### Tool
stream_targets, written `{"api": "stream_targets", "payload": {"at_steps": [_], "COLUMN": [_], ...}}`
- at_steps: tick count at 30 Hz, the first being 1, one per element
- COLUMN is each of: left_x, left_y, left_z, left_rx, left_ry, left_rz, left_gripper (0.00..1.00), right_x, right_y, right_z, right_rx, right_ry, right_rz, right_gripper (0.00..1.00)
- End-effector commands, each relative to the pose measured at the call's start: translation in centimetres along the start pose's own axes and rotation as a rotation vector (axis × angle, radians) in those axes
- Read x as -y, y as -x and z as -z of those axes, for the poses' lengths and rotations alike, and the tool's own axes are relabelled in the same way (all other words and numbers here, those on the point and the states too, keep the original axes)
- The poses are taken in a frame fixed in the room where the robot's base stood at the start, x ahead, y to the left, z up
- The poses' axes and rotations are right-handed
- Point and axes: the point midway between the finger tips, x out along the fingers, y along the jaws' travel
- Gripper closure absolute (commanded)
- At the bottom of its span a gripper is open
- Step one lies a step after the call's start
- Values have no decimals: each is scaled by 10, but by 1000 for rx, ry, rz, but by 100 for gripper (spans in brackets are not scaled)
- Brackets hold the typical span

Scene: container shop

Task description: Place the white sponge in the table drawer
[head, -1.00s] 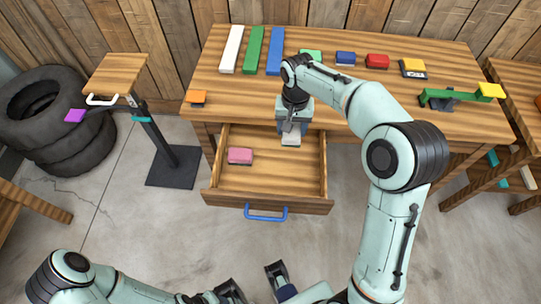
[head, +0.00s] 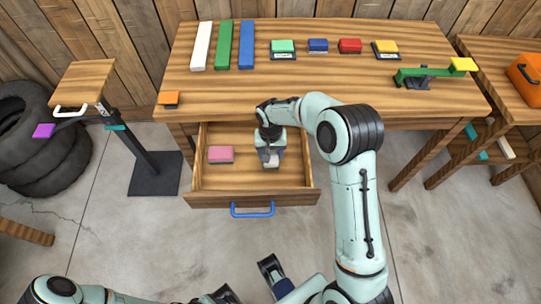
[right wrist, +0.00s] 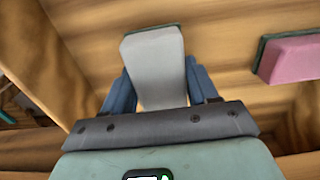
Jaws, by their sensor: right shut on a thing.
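The table drawer (head: 215,200) is pulled open and shows its wooden inside. My right gripper (head: 269,152) reaches down into it and is shut on the white sponge (head: 271,162). In the right wrist view the white sponge (right wrist: 155,62) sits between the blue fingers, with a dark green edge at its far end. The sponge is low inside the drawer; I cannot tell whether it touches the floor. My left gripper (head: 245,284) is open and empty at the bottom of the head view, in front of the drawer.
A pink sponge (head: 221,154) lies in the drawer left of the white one; it also shows in the right wrist view (right wrist: 292,58). The table top (head: 330,82) holds coloured bars and blocks along its back. A blue handle (head: 252,210) sticks out from the drawer front.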

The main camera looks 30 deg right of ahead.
Motion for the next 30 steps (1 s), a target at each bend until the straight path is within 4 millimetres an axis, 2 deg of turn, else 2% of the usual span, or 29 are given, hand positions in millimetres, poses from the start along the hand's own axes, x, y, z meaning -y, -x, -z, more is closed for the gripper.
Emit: {"api": "stream_targets", "payload": {"at_steps": [1,4,15,16,18,26,30], "left_x": [0,0,1,0,0,0,0], "left_y": [-2,-2,-4,-4,-4,-3,-1], "left_z": [0,1,2,2,2,2,1], "left_rx": [-1,-3,-5,-6,-6,-5,-2], "left_ry": [0,0,0,-1,-1,-1,0], "left_rz": [0,-1,-1,-2,-2,-2,-1], "left_gripper": [64,64,64,64,64,64,64], "right_x": [0,-1,0,0,0,0,0], "right_y": [-11,-22,-25,-25,-24,-24,-15], "right_z": [-1,0,0,0,0,0,0], "right_rx": [4,2,1,0,0,0,-2], "right_ry": [0,-1,0,0,0,0,0], "right_rz": [-2,-1,0,0,0,0,1], "right_gripper": [66,66,66,35,16,16,16]}}
